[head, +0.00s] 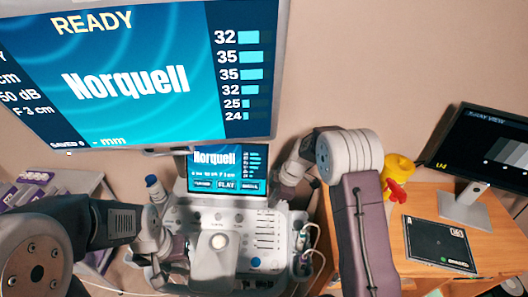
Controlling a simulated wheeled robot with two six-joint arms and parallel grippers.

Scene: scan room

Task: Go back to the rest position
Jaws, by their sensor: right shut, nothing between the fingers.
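My left arm comes in from the left edge. Its wrist and left gripper (178,262) are in front of the left side of the scanner console; the fingers do not show clearly. My right arm rises from the lower right and bends over to the left. Its right gripper (284,188) is small, beside the upper right of the console, shut and empty. I cannot tell whether either gripper touches the console.
The scanner console (262,240) carries a small touch screen (228,172) and a large monitor (140,70) reading READY. At right, a wooden desk (490,245) holds a monitor (492,150), a black tablet (438,243) and a yellow and red object (397,172). Shelving (60,180) stands at left.

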